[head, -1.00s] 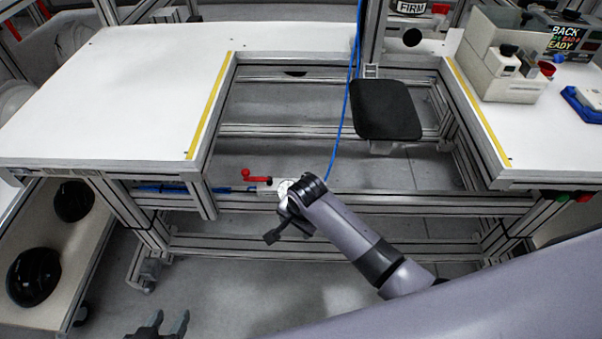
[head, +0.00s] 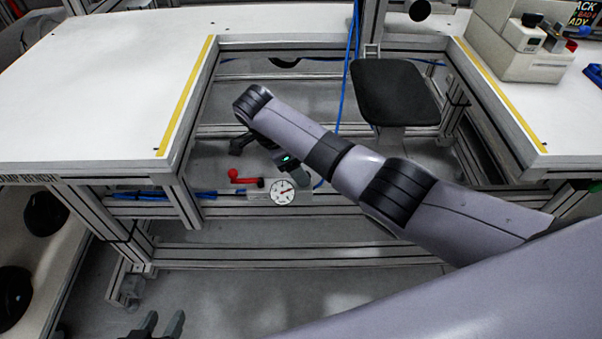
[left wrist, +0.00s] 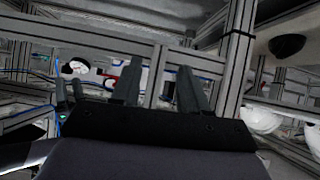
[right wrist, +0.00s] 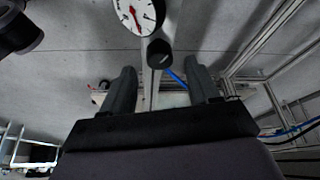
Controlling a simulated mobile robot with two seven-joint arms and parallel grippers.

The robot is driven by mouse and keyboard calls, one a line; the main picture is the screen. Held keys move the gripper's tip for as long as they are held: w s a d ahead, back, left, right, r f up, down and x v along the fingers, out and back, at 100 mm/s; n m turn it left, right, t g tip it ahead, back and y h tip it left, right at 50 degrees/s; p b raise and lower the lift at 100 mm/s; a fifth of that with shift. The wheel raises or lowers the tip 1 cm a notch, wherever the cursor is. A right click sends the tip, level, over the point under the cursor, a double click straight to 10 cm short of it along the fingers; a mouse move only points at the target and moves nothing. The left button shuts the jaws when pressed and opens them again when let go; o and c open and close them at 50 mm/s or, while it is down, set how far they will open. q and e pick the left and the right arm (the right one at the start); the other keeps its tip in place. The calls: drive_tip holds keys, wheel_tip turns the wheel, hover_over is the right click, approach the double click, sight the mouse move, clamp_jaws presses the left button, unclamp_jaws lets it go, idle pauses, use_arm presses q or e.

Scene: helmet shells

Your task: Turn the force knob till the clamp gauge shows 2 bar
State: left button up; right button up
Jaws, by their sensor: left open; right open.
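The clamp gauge (head: 283,192) is a round white dial with a red needle on the front rail of the bench frame. It also shows in the left wrist view (left wrist: 75,67) and, cut by the top edge, in the right wrist view (right wrist: 138,14). Its value is too small to read. A black round knob (right wrist: 160,55) sits beside the gauge, beyond the open, empty fingers of my right gripper (right wrist: 158,78); I cannot tell whether they touch it. In the head view my right arm largely hides that gripper. My left gripper (head: 158,325) is open and empty, low at the front left.
A red lever (head: 242,177) is left of the gauge, with blue hose (head: 165,195) along the rail. White bench tops (head: 100,80) with yellow strips flank the gap. A black seat (head: 395,92) stands behind. Dark helmet shells (head: 14,298) lie at lower left.

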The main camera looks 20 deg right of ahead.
drive_tip(key=shift+x, duration=0.85)
drive_tip(key=shift+d+f+b, duration=0.2)
drive_tip(key=shift+f+b, duration=0.1)
drive_tip(key=shift+f, duration=0.25)
use_arm(q)
drive_tip(key=shift+w+d+r, duration=0.4)
drive_tip(key=shift+w, duration=0.05)
